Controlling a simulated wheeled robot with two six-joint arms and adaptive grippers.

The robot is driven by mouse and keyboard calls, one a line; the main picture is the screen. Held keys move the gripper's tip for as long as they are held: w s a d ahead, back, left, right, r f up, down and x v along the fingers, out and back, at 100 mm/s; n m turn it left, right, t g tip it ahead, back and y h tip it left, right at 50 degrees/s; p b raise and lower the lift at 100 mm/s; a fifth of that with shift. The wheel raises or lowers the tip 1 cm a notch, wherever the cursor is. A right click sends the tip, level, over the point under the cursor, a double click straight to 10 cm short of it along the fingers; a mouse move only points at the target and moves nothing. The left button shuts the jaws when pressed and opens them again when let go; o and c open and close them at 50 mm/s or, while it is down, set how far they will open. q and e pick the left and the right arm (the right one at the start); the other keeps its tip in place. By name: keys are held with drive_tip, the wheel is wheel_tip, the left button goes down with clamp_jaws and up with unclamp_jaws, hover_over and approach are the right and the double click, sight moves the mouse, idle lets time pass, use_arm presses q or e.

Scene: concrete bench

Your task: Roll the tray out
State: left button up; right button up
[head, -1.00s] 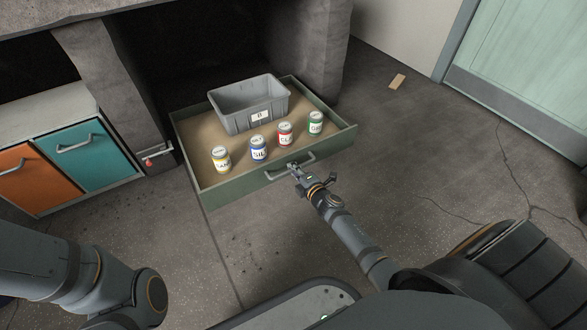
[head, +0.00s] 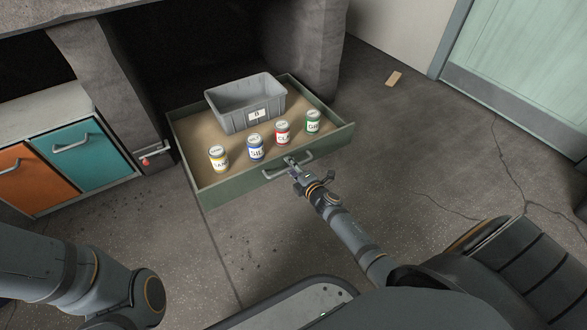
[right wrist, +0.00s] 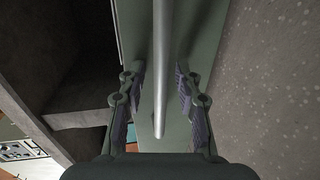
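The tray (head: 232,189) is a wide, shallow green drawer on the floor, sticking out from a dark bay under the concrete bench. Its grey bar handle (head: 273,173) is on the front face. In the tray are a grey bin (head: 225,119) marked B and several labelled cans, with yellow, blue (head: 256,153), red and green bands. My right gripper (head: 292,164) is at the handle. In the right wrist view, its fingers (right wrist: 160,92) are open on both sides of the handle bar (right wrist: 161,60), with gaps showing. My left arm is at lower left; its gripper is out of view.
A cabinet with orange and teal (head: 75,152) doors stands left of the bay. A concrete pillar (head: 312,55) stands behind the tray's right side. A small wooden piece (head: 394,78) lies near the pale green door (head: 510,75). Floor in front of the tray is clear.

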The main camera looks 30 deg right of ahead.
drive_tip(key=a+v, duration=0.1)
drive_tip(key=v, duration=1)
drive_tip(key=shift+s+d, duration=0.4)
drive_tip(key=shift+d, duration=0.05)
drive_tip(key=shift+r, duration=0.2)
